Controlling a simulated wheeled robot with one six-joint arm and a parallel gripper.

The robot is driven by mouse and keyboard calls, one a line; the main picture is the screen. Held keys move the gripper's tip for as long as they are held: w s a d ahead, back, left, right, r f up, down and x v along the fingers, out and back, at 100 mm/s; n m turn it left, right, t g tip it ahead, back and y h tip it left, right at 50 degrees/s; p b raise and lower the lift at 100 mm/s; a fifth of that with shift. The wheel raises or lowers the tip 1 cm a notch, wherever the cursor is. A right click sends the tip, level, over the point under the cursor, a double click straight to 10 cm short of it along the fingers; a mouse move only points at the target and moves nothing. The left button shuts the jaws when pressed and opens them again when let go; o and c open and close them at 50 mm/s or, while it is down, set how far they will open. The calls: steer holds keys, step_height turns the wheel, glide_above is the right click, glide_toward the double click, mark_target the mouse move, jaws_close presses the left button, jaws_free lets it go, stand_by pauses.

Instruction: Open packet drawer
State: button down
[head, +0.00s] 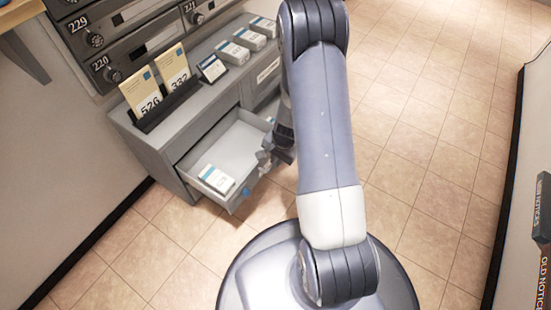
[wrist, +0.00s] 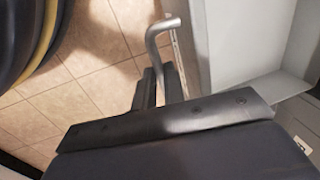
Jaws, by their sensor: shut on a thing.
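The packet drawer (head: 238,146) is a pale grey drawer pulled out of the grey cabinet, its inside open to view. A white packet with a blue mark (head: 216,180) lies inside near its front left corner. My gripper (head: 268,160) is at the drawer's front. In the wrist view its dark fingers (wrist: 159,84) are shut on the silver bar handle (wrist: 161,28), whose bent end sticks out past them. The drawer's pale wall (wrist: 245,40) shows to the right of the handle. My arm hides part of the cabinet in the head view.
The cabinet top (head: 215,75) bears numbered yellow envelopes in a black rack (head: 165,103), a small sign (head: 212,68) and several white boxes. Numbered mailboxes (head: 140,48) are on the wall behind. Tiled floor (head: 420,140) is clear to the right. A dark-edged wall panel stands at far right.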

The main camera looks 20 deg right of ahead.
steer(key=c, duration=1.5)
jaws_free()
step_height(320, 180, up, 11)
steer(key=s+d+p, duration=0.1)
steer(key=p, duration=0.4)
steer(key=shift+s+f, duration=0.2)
steer(key=shift+s, duration=0.1)
steer(key=shift+d, duration=0.1)
steer(key=f+b, duration=0.1)
steer(key=f, duration=0.2)
steer(key=w+a+f+b, duration=0.1)
steer(key=f+b, duration=0.1)
steer(key=f, duration=0.2)
steer(key=f+b, duration=0.2)
steer(key=f, duration=0.2)
steer(key=shift+w+a, duration=0.15)
steer(key=shift+w, duration=0.15)
steer(key=shift+w+a+r, duration=0.15)
steer(key=shift+w+r, duration=0.05)
steer(key=shift+w, duration=0.05)
